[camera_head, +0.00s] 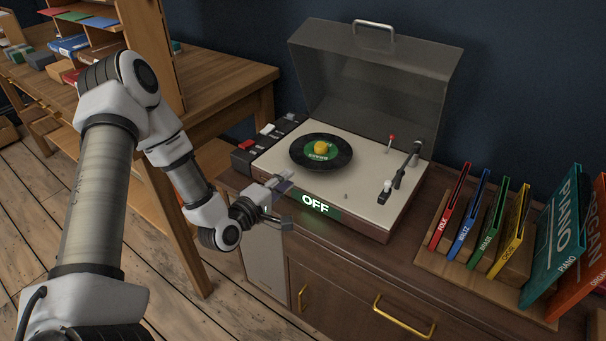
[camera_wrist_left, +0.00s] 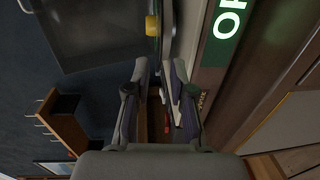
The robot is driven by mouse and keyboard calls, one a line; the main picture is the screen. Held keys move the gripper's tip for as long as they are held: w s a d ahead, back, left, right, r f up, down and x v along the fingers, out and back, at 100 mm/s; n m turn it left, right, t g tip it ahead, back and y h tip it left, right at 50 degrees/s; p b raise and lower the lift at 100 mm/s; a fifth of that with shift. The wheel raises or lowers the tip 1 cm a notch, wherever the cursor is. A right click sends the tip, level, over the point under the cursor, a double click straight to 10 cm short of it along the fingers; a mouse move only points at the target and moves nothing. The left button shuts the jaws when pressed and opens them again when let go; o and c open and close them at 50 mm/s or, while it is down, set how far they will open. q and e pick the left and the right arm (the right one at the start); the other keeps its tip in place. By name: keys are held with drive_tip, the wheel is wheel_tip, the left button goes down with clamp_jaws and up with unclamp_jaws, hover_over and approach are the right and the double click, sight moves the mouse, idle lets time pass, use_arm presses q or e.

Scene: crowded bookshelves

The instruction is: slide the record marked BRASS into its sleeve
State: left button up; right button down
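The black record (camera_head: 320,151) with a green label lies flat on the turntable (camera_head: 351,190); the small label lettering appears to read BRASS. A yellow knob (camera_head: 320,147) stands at its centre; it also shows in the left wrist view (camera_wrist_left: 152,26). The green sleeve (camera_head: 488,225), apparently marked BRASS, stands between the blue and yellow sleeves in the wooden rack. My left gripper (camera_head: 281,200) is open and empty at the turntable's front left edge, apart from the record. Its spread fingers show in the left wrist view (camera_wrist_left: 160,75). My right gripper is out of view.
The raised lid (camera_head: 372,85) stands behind the record. The tonearm (camera_head: 400,172) is on the deck's right side. An OFF sign (camera_head: 315,205) is on the front. Red (camera_head: 449,207), blue (camera_head: 468,216) and yellow (camera_head: 511,231) sleeves share the rack (camera_head: 440,262).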

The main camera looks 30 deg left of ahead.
sight(303, 167)
use_arm(q)
drive_tip(key=w+b, duration=0.1)
drive_tip(key=w, duration=0.2)
drive_tip(key=w+f+b, duration=0.1)
drive_tip(key=w, duration=0.2)
drive_tip(key=shift+d+f+b, duration=0.1)
drive_tip(key=shift+b, duration=0.25)
drive_tip(key=shift+w, duration=0.7)
clamp_jaws()
drive_tip(key=shift+r, duration=0.25)
drive_tip(key=shift+s+r, duration=0.1)
drive_tip(key=shift+r, duration=0.2)
drive_tip(key=shift+r, duration=0.1)
drive_tip(key=shift+r+p, duration=0.3)
drive_tip(key=shift+r, duration=0.1)
